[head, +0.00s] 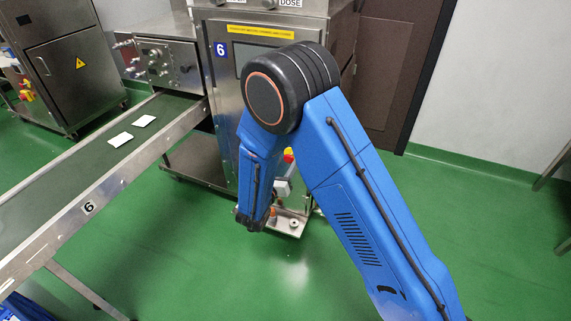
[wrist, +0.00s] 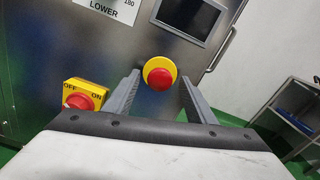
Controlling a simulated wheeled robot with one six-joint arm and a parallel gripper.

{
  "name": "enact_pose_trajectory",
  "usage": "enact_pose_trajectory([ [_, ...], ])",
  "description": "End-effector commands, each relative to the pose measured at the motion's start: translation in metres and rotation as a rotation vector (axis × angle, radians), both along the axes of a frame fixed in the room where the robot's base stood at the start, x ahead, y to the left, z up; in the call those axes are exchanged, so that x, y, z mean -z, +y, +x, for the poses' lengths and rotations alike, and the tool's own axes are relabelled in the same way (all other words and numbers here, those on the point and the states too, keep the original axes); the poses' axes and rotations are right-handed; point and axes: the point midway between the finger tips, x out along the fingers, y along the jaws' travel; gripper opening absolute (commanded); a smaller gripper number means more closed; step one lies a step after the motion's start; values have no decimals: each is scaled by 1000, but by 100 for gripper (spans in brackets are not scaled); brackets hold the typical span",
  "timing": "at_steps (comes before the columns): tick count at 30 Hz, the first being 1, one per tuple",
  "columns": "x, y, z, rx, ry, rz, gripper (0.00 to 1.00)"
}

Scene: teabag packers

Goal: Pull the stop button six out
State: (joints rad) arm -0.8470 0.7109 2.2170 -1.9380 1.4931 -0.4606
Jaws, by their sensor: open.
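The stop button (wrist: 158,80), a red mushroom head on a yellow round base, is on the steel front of the machine in the wrist view. My gripper (wrist: 160,77) is open, with one grey finger to the left of the button and one to the right. The fingers appear apart from the button; how far their tips are from the panel I cannot tell. In the head view, a blue "6" label (head: 221,49) marks the machine (head: 222,100). My blue arm hides much of its front there, and only a bit of red and yellow (head: 289,155) shows beside it.
A yellow OFF/ON box with a red rotary switch (wrist: 80,101) sits just left of my gripper. A screen (wrist: 188,17) is above the button. A conveyor (head: 80,178) with two white packets runs at left. A cart (wrist: 293,110) stands at right. Green floor is open at lower right.

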Motion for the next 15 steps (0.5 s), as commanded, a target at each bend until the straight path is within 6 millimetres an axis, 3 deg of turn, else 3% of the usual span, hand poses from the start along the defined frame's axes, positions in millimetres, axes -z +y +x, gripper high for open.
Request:
enact_pose_trajectory([
  [8, 0, 0, 1, 0, 0, 0, 50],
  [15, 0, 0, 1, 0, 0, 0, 0],
])
